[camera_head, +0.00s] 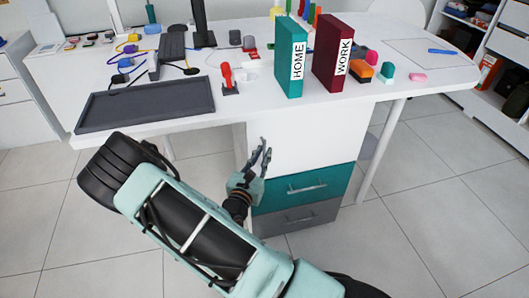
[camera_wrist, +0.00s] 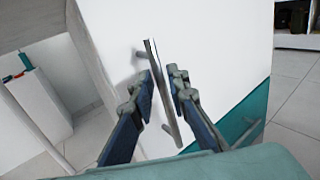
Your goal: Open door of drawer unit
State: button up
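The drawer unit stands under the desk. Its upper front is a white door panel (camera_head: 308,143), with a teal drawer (camera_head: 300,189) and a grey drawer (camera_head: 298,216) below. The white panel (camera_wrist: 205,45) fills much of the wrist view and looks closed. A slim metal bar handle (camera_wrist: 152,55) sticks out from it. My gripper (camera_wrist: 163,82) is open, with one finger on each side of the bar; whether either finger touches it is unclear. In the head view my gripper (camera_head: 266,156) is in front of the unit's left part, and the handle there is hidden or too small to make out.
The white desk (camera_head: 215,110) above holds a dark tray (camera_head: 145,106), a teal HOME binder (camera_head: 289,60) and a maroon WORK binder (camera_head: 332,52). A desk leg (camera_head: 381,150) stands right of the unit. The tiled floor (camera_head: 420,215) in front and right is clear.

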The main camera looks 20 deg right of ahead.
jog(key=shift+x, duration=0.8)
jog(key=shift+c, duration=0.6)
grip_shut()
